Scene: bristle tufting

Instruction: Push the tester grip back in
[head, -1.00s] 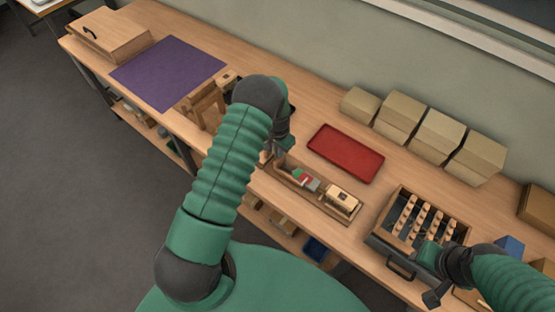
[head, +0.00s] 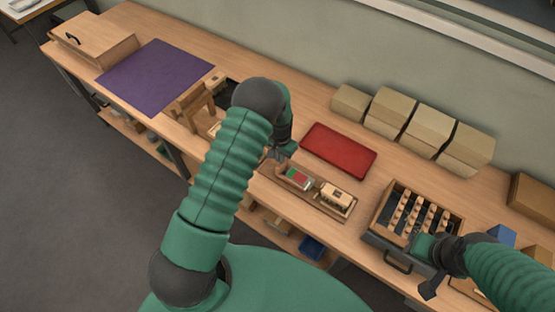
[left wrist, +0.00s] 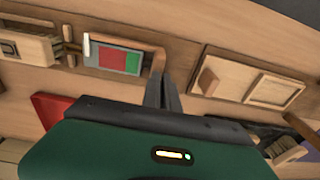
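The tester (head: 322,203) is a long wooden base on the bench, with a pale block (head: 337,196) at its right end and a red, green and grey scale panel (head: 299,179) in the middle. In the left wrist view the scale panel (left wrist: 113,60) sits in a wooden frame with a thin wooden end piece (left wrist: 158,62), possibly the grip. My left gripper (head: 276,157) is at the tester's left end. Its dark fingers (left wrist: 162,92) are together beside that end piece; contact is unclear. My right gripper (head: 426,248) is over the open drawer's edge, its fingers unclear.
A red tray (head: 338,150) lies behind the tester. A drawer (head: 379,222) with rows of wooden pieces is at right. Cardboard boxes (head: 428,128) stand along the wall. A purple mat (head: 155,76) and a wooden fixture (head: 192,100) are at left.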

